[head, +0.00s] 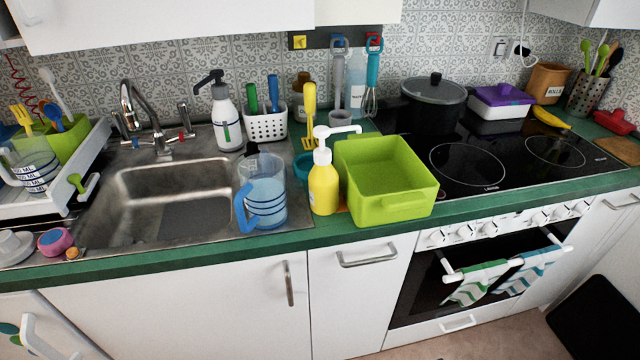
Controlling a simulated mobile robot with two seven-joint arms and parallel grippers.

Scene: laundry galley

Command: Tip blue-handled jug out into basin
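The blue-handled jug (268,190) is a clear measuring jug with dark bands. It stands upright at the right side of the sink, by the basin's right rim, and its blue handle points left toward the basin. It looks bluish inside, but I cannot tell how much it holds. The steel basin (135,228) lies left of the jug, with a darker grey patch on its floor. Neither of my grippers is in view.
A tap (140,110) rises behind the basin. A yellow pump bottle (324,185) and a green tub (385,180) stand close right of the jug. A white pump bottle (226,125) stands behind. A dish rack (45,208) is at left, a hob (480,160) at right.

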